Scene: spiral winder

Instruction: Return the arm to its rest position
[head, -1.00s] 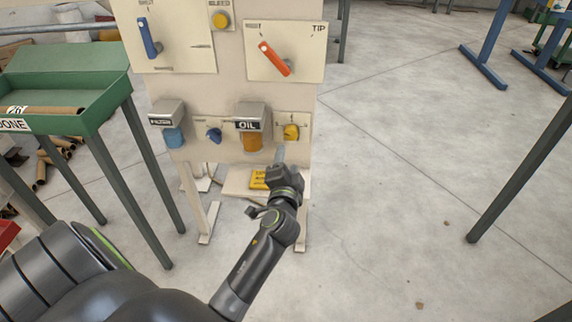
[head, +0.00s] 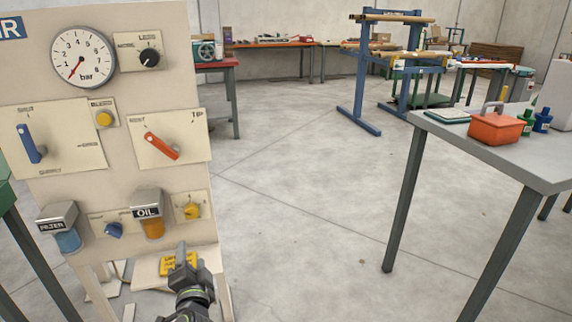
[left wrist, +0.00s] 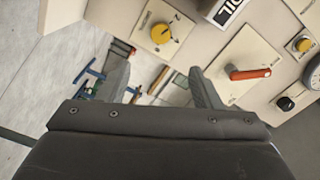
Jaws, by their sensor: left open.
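My left gripper (head: 181,258) is low in the head view, in front of the lower right part of the beige control panel (head: 95,125). In the left wrist view its two fingers (left wrist: 158,88) stand apart with nothing held between them. The panel's yellow knob (head: 192,210), oil unit (head: 149,215) and red lever (head: 162,146) are above the gripper in the head view. The yellow knob (left wrist: 161,33) and red lever (left wrist: 250,73) also show in the left wrist view. My right gripper is out of view.
A grey table (head: 545,170) with a red toolbox (head: 497,128) and bottles stands at right. A blue rack (head: 361,70) and workbenches stand farther back. The concrete floor (head: 310,190) between panel and table is clear. A green stand (head: 8,205) edges in at left.

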